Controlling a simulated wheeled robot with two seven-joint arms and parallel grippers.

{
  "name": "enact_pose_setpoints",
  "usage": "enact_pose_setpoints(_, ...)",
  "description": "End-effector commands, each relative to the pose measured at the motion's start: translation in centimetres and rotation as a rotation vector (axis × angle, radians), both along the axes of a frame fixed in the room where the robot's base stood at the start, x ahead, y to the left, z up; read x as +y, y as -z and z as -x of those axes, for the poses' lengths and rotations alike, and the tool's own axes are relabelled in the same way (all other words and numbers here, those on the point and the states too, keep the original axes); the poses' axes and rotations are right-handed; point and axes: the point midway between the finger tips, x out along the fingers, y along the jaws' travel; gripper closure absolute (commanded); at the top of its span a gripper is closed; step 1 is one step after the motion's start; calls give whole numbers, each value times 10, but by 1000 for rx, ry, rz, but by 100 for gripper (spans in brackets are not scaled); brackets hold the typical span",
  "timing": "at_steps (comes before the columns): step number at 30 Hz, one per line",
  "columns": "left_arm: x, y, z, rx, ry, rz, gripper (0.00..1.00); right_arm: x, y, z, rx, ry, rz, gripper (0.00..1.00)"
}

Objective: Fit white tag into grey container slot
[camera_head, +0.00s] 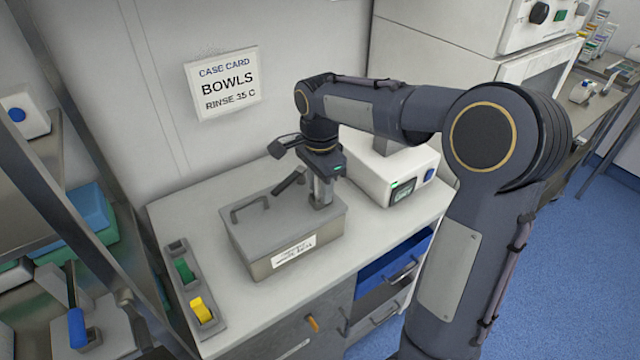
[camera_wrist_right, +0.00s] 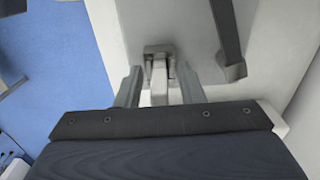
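The grey container (camera_head: 284,239) is a lidded metal box on the counter, with a white printed label (camera_head: 294,251) on its front. My right gripper (camera_head: 322,200) points down at the right end of its lid. In the wrist view, the fingers of my right gripper (camera_wrist_right: 159,78) stand on either side of a pale upright piece (camera_wrist_right: 159,88), likely the white tag. It meets a small grey bracket (camera_wrist_right: 158,49) on the lid, likely the slot. Whether the fingers touch the piece, and how deep it sits, I cannot tell. My left gripper is not in view.
A grey rack (camera_head: 205,321) with a green tag (camera_head: 185,270) and a yellow tag (camera_head: 201,309) lies left of the container. A dark lid handle (camera_wrist_right: 229,45) is close beside the gripper. A white device (camera_head: 400,178) stands behind right. An open blue drawer (camera_head: 385,260) is below.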

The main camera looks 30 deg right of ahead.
Motion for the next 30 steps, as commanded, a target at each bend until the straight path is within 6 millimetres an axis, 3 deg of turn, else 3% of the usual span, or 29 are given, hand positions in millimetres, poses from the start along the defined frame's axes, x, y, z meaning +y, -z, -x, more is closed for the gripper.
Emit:
enact_pose_setpoints(10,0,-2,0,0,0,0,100,0,-11,-1,-3,0,0,65)
enact_pose_setpoints(24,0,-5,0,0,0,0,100,0,-104,-1,-4,-1,0,65)
enact_pose_setpoints(30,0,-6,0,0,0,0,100,0,-122,-1,-1,-1,0,65)
